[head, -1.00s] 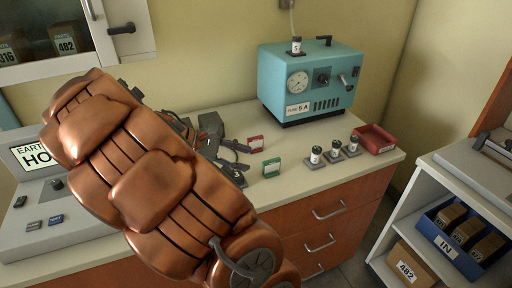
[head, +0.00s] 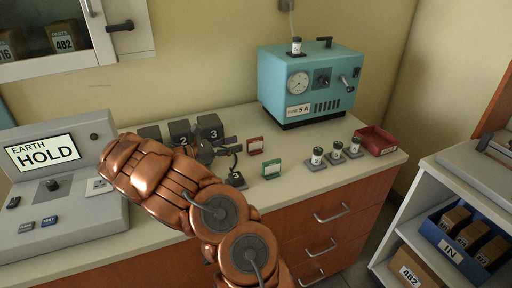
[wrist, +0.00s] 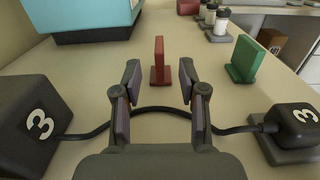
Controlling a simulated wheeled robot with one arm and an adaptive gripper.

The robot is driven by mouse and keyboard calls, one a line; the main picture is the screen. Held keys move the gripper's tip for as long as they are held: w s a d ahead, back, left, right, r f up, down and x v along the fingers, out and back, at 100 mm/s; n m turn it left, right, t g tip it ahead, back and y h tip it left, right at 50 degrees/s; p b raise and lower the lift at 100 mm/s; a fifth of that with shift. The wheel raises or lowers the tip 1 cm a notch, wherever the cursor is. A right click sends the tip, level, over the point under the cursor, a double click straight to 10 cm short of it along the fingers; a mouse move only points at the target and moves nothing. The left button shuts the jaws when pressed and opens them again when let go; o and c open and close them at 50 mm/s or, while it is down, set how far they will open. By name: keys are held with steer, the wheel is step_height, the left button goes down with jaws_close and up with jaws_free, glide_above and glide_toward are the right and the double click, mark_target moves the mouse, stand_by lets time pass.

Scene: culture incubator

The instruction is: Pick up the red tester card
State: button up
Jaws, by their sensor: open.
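The red tester card (head: 255,145) stands upright in a small base on the bench, right of my gripper (head: 230,148) in the head view. In the wrist view the red card (wrist: 159,60) shows nearly edge-on, straight ahead and centred between the fingers. My gripper (wrist: 160,80) is open and empty; the card appears just beyond the fingertips, and I cannot tell the exact gap. A green card (head: 272,168) stands nearer the bench front; in the wrist view it is to the right (wrist: 244,60).
A dark block marked 3 (wrist: 40,122) is close at left, with a cable running under my gripper to a smaller plug marked 3 (wrist: 297,125). A teal machine (head: 305,85) stands behind. Several capped vials (head: 336,150) and a red tray (head: 378,140) are at right.

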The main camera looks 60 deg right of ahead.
mark_target(254, 139)
steer(key=shift+p+x, duration=0.5)
steer(key=shift+x, duration=3.35)
jaws_close()
